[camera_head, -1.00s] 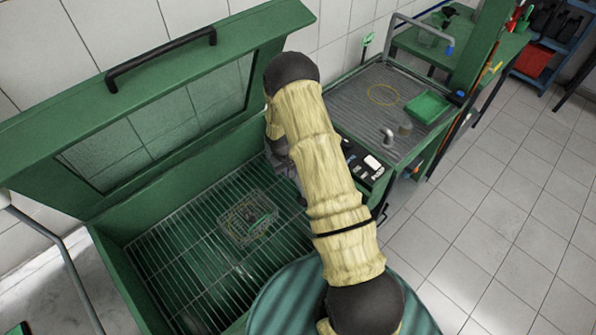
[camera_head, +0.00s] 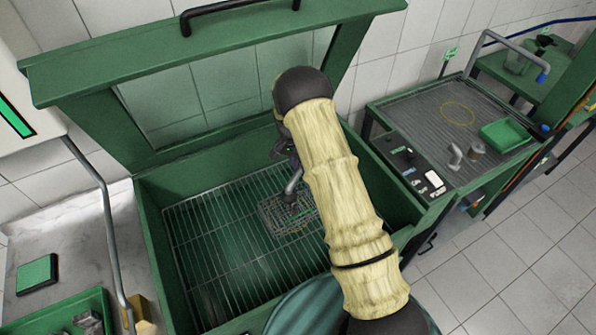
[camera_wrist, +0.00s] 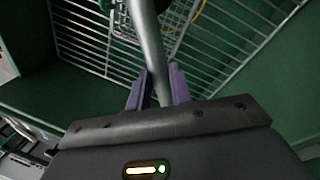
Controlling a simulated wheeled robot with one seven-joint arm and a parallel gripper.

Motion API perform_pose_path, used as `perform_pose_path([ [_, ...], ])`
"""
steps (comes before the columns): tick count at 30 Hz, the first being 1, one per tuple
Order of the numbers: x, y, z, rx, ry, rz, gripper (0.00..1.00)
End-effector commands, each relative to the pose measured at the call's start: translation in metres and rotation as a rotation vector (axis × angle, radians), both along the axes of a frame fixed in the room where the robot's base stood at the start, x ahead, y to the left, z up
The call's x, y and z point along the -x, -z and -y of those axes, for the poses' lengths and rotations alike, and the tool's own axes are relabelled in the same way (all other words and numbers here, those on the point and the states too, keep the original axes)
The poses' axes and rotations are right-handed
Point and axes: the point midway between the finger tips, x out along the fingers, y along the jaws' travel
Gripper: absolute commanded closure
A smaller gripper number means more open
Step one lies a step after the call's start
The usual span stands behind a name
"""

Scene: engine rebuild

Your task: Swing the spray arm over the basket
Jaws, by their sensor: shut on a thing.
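The spray arm is a grey metal tube (camera_wrist: 148,45). In the wrist view it runs between the two purple fingers of my gripper (camera_wrist: 157,82), which is shut on it. In the head view the tube's lower end (camera_head: 293,183) with a dark nozzle hangs above the wire basket (camera_head: 272,218). The basket sits on the slatted rack inside the green wash cabinet, and its right part is covered by my arm. It also shows in the wrist view (camera_wrist: 178,16), beyond the tube. My gripper is mostly hidden behind my forearm in the head view.
The green cabinet's windowed lid (camera_head: 100,62) stands open behind. The rack (camera_head: 215,250) is bare left of the basket. A control panel (camera_head: 412,170) and a drain table (camera_head: 455,107) with a green tray (camera_head: 506,134) stand at right. A white-topped bench is at left.

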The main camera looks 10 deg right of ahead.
Motion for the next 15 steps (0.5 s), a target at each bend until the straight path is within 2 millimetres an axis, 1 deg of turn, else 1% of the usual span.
perform_pose_path([
  [4, -0.0008, 0.0013, 0.0019, 0.001, 0.026, -0.006, 1.0],
  [14, -0.0016, 0.0007, 0.0011, -0.001, 0.028, -0.003, 1.0],
  [15, -0.0017, 0.0006, 0.0011, -0.001, 0.027, -0.003, 0.73],
])
